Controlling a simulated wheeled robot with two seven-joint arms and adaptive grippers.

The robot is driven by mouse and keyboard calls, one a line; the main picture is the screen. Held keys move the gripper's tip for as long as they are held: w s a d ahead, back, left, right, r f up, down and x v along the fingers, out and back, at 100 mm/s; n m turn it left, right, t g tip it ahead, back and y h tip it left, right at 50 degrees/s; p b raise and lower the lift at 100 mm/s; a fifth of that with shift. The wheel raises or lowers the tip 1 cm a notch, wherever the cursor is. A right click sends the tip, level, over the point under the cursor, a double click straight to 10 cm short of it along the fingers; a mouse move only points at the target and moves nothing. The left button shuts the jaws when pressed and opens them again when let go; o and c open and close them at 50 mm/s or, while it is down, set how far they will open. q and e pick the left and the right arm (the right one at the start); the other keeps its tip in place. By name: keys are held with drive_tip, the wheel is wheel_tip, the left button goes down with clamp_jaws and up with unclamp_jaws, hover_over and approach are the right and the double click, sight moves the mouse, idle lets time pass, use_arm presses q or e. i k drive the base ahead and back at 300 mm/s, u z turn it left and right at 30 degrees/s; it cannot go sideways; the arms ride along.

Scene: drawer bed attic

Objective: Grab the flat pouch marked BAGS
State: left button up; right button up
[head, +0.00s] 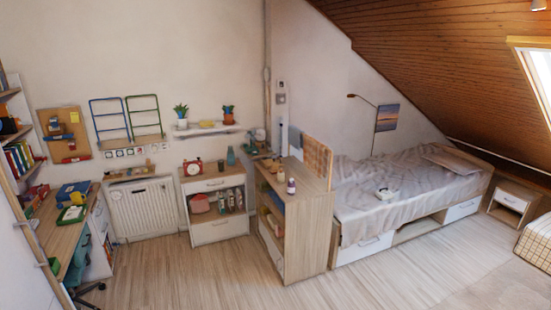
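I cannot make out a flat pouch marked BAGS in the head view; no lettering is readable at this distance. A small pale object (384,193) lies on the bed, too small to identify. Several small items sit on the wooden shelf unit (310,230) and inside its open side, where some are partly hidden. Neither of my grippers is in view.
The bed (400,195) with drawers stands under the sloped ceiling. A nightstand (513,198) stands right. The front floor (210,285) is clear.

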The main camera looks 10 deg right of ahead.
sight(383, 194)
drive_tip(key=z, duration=0.8)
drive_tip(key=i, duration=1.45)
drive_tip(key=z, duration=0.85)
drive_tip(key=i, duration=2.05)
drive_tip(key=u, duration=0.1)
